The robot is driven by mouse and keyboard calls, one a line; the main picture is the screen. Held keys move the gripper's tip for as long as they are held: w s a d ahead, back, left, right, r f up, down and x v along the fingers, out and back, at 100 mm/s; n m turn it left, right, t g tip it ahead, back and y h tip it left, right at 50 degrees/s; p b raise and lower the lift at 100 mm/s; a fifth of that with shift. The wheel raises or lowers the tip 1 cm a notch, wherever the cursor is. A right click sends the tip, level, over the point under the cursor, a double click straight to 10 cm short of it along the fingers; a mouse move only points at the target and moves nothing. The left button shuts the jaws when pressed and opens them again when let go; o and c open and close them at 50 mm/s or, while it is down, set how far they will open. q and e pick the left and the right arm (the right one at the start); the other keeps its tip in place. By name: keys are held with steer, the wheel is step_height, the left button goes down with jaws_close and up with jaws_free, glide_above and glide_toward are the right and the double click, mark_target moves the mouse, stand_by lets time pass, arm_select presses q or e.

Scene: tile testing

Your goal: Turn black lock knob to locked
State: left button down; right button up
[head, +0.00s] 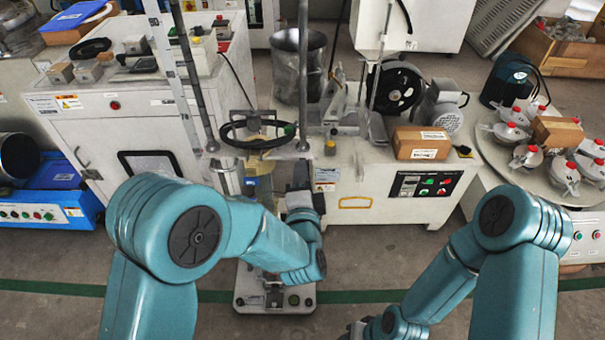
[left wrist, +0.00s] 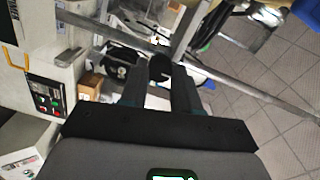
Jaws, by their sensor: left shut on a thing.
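The black lock knob (left wrist: 160,68) shows in the left wrist view, between the two dark fingers of my left gripper (left wrist: 157,82). The fingers are shut on it from both sides. In the head view my left gripper (head: 301,187) is beside the column of the test stand, and the knob cannot be made out there. Whether the knob is at locked or unlocked cannot be read. My right gripper (head: 358,328) shows only in part at the bottom of the head view, away from the stand, and its fingers are not clear.
A black handwheel (head: 258,142) sits on the stand above my left gripper. The stand's base plate (head: 250,300) is on the floor. A white machine with a control panel (head: 425,186) and a cardboard box (head: 421,143) is to the right. Open floor lies in front.

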arm_select(q)
steer(key=shift+r+m, duration=0.1)
steer(key=shift+m, duration=0.3)
steer(key=c, duration=0.8)
jaws_free()
steer(key=shift+w, duration=0.1)
